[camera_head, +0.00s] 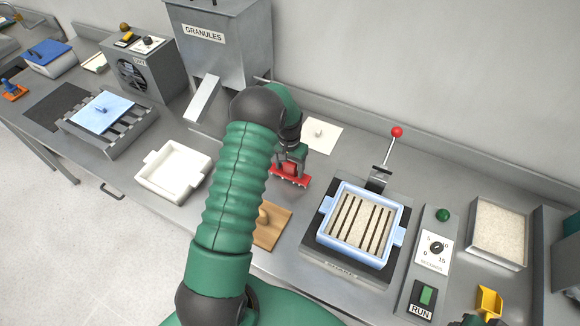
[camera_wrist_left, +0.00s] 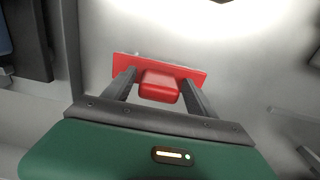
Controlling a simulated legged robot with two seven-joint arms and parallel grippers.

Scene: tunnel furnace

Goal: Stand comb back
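The red comb (camera_head: 290,178) is near the middle of the bench in the head view, its toothed edge down. My left gripper (camera_head: 292,160) is above it, with its fingers on both sides of the handle. In the left wrist view the comb's red plate and block-like handle (camera_wrist_left: 158,86) lie between the fingers of my left gripper (camera_wrist_left: 158,88), which look closed on the handle. I cannot tell whether the teeth touch the bench. Dark parts at the bottom right edge of the head view may be my right gripper; its fingers cannot be made out.
A blue-framed mould (camera_head: 400,236) with dark strips in pale granules stands right of the comb. A red-knobbed lever (camera_head: 397,132) rises behind it. A wooden block (camera_head: 277,228) is in front, a white tray (camera_head: 188,185) left. A yellow scoop (camera_head: 489,302) is at bottom right.

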